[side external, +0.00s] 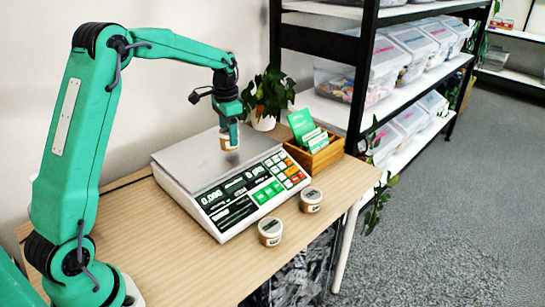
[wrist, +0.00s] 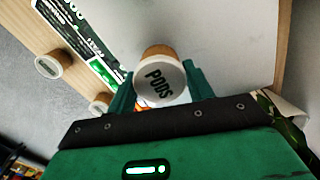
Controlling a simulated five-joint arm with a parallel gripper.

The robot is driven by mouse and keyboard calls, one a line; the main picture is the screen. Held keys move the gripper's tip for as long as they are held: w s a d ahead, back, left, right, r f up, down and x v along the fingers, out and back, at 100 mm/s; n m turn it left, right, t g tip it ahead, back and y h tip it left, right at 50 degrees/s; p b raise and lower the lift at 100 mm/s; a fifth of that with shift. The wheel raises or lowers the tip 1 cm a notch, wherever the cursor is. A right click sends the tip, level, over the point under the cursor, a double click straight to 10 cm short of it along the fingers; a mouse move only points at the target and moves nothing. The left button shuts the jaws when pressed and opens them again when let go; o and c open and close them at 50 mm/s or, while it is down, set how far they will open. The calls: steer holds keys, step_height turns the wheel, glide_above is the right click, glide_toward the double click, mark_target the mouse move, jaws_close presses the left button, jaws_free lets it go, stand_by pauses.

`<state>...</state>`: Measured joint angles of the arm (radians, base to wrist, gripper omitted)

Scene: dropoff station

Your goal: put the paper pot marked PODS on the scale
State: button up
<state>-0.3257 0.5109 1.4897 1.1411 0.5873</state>
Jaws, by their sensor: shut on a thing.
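The paper pot marked PODS (wrist: 160,84) is brown with a pale lid, and its lettering reads clearly in the wrist view. My gripper (side external: 229,137) is shut on this pot (side external: 227,143), with a green finger on each side of it in the wrist view. The scale (side external: 190,155) is a white bench scale with a flat grey plate and a sloped front panel of display and keys. The pot hangs over the right part of the plate, apparently a little above it, with a dark shadow below. Its underside contact is hard to see.
Two other lidded pots (side external: 311,200) (side external: 270,232) stand on the wooden table (side external: 180,255) in front of the scale. A shelf with bins (side external: 350,90) rises at the right.

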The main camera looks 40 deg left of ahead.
steer(key=shift+f, duration=1)
steer(key=shift+f, duration=0.1)
steer(key=o, duration=1.1)
steer(key=shift+f, duration=0.1)
step_height(320, 180, up, 12)
steer(key=shift+r, duration=0.2)
